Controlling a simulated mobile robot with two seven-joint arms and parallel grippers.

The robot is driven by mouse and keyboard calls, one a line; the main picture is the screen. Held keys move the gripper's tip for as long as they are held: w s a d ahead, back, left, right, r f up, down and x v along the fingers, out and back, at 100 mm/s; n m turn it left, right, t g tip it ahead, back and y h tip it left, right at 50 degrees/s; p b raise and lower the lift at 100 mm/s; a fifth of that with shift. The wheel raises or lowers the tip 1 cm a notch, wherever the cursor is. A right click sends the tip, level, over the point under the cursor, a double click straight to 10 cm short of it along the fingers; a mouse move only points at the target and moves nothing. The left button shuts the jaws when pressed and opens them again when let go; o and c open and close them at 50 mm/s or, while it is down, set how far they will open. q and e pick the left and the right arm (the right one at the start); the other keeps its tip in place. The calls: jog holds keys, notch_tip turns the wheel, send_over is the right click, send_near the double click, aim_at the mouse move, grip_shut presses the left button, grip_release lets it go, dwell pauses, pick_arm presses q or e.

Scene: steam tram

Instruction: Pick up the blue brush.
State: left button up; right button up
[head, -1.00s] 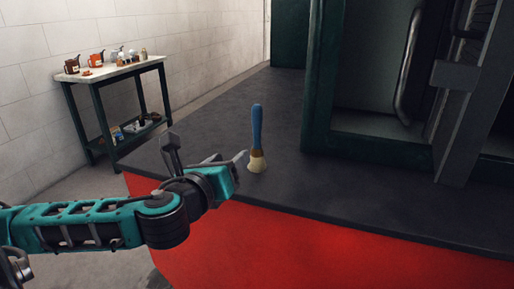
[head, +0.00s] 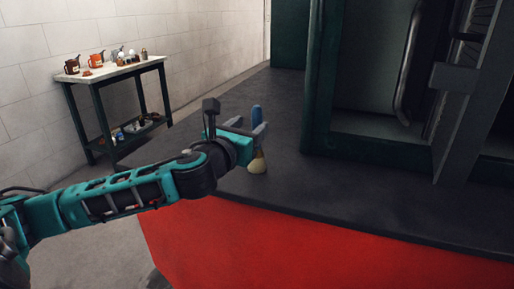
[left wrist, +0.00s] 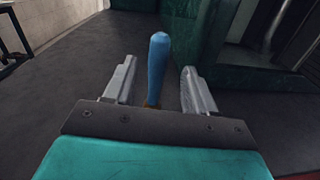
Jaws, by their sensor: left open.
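The brush has a blue handle (head: 256,113) and pale bristles (head: 258,164). It stands upright, bristles down, on the dark deck (head: 300,190) near its front edge. My left gripper (head: 247,129) is open at the brush in the head view, its fingers hiding the middle of the handle. In the left wrist view the blue handle (left wrist: 158,62) rises between the two open fingers (left wrist: 156,88), with a visible gap on each side. The bristles are hidden there by the gripper body. My right gripper is not in view.
A dark green cab wall with a doorway and a curved handrail (head: 408,65) stands on the deck to the right. The red side (head: 300,240) drops below the deck edge. A small table (head: 112,72) with cans and bottles stands at the back left.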

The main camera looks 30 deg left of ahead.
aim_at(254, 122)
pick_arm(q)
jog(key=shift+w+a, duration=0.25)
jog(key=shift+w, duration=1.05)
jog(key=shift+w+a, duration=0.25)
jog(key=shift+w, duration=1)
jog(key=shift+c, duration=0.5)
jog(key=c, duration=0.9)
grip_shut()
